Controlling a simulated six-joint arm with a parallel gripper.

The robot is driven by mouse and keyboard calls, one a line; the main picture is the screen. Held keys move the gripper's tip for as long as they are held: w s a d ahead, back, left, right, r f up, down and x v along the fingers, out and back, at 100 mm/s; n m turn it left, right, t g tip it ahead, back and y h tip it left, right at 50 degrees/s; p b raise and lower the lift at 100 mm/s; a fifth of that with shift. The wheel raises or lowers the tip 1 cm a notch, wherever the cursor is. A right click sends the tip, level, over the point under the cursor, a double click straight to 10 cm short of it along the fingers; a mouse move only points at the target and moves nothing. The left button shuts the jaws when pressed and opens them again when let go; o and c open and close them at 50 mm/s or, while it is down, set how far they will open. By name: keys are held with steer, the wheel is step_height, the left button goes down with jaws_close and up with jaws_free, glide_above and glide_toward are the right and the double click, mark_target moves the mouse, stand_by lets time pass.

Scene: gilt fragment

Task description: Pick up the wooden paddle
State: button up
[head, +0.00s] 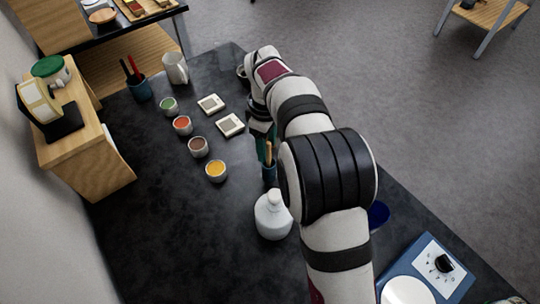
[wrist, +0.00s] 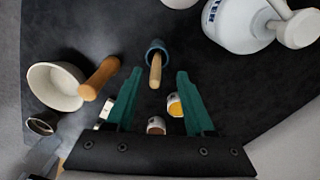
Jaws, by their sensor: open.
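The wooden paddle (wrist: 155,72) stands in a small blue cup (wrist: 157,46), its light wooden end pointing toward the wrist camera. In the head view the paddle (head: 268,153) rises out of the cup (head: 269,173), close beside my arm. My gripper (wrist: 159,73) is open, with its two teal fingers apart. In the wrist view the paddle's end shows between the fingertips, with a gap on both sides. The depth between fingers and paddle is hard to tell. In the head view my arm hides most of the gripper.
A white bottle (head: 272,216) stands near the cup; it also shows in the wrist view (wrist: 238,25). A white pan (wrist: 56,86) with a wooden handle lies left in the wrist view. Several paint pots, including a yellow one (head: 216,170), stand left of the cup. The front-left table is clear.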

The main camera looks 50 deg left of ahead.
mark_target(269, 166)
steer(key=f, duration=0.4)
steer(key=shift+w+a+f, duration=0.1)
steer(key=shift+w, duration=0.2)
jaws_close()
